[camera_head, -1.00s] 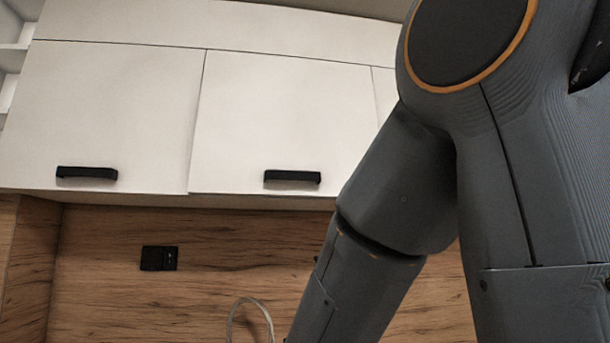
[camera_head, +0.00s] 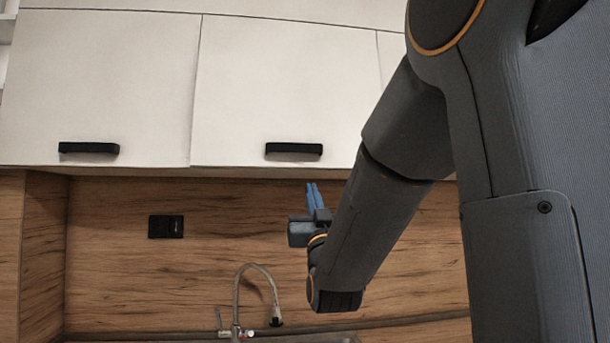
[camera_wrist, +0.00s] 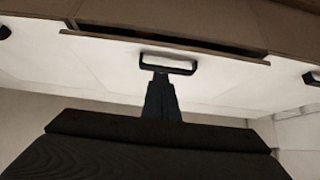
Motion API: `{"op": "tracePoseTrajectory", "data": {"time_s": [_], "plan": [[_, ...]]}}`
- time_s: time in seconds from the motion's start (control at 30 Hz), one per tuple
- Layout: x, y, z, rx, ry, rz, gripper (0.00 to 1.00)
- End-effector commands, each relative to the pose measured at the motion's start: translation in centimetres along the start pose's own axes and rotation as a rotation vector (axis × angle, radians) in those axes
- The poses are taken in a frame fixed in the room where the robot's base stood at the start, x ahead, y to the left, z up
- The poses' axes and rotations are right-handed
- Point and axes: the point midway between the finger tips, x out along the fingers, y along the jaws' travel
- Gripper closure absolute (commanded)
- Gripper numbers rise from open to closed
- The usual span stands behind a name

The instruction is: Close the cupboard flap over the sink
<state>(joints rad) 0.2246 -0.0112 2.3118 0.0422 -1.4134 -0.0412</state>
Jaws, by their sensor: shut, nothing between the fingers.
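The white cupboard flap (camera_head: 285,85) over the sink hangs nearly flush with its neighbour in the head view. Its black bar handle (camera_head: 293,149) is near the lower edge. In the wrist view the flap (camera_wrist: 215,88) stands slightly proud along its edge, with a dark slit behind it, and its handle (camera_wrist: 168,65) is just beyond my fingers. My gripper (camera_head: 312,187) is shut and empty, its blue fingers pointing up below the flap. In the wrist view my gripper (camera_wrist: 159,78) shows dark, its tips overlapping the handle in the picture; contact cannot be told.
A closed white door (camera_head: 95,85) with a black handle is on the left. The tap (camera_head: 238,300) rises from the sink below my gripper. A black socket (camera_head: 166,227) is on the oak splashback (camera_head: 120,270). The splashback area left of my arm is mostly clear.

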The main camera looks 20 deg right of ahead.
Motion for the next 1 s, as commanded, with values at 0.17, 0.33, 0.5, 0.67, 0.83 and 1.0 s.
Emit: {"op": "tracePoseTrajectory", "data": {"time_s": [0.17,0.33,0.5,0.67,0.83,1.0], "plan": [[1.5,0.1,-0.7,-0.001,0.019,0.002,1.0],[4.6,0.1,-0.8,-0.001,0.017,0.002,1.0],[8.0,0.1,-0.8,-0.001,0.016,0.002,1.0],[10.7,0.1,-0.4,-0.001,0.014,0.001,1.0],[11.9,0.1,1.1,-0.001,0.014,0.001,1.0],[12.7,0.1,1.9,-0.001,0.014,0.001,1.0]]}}
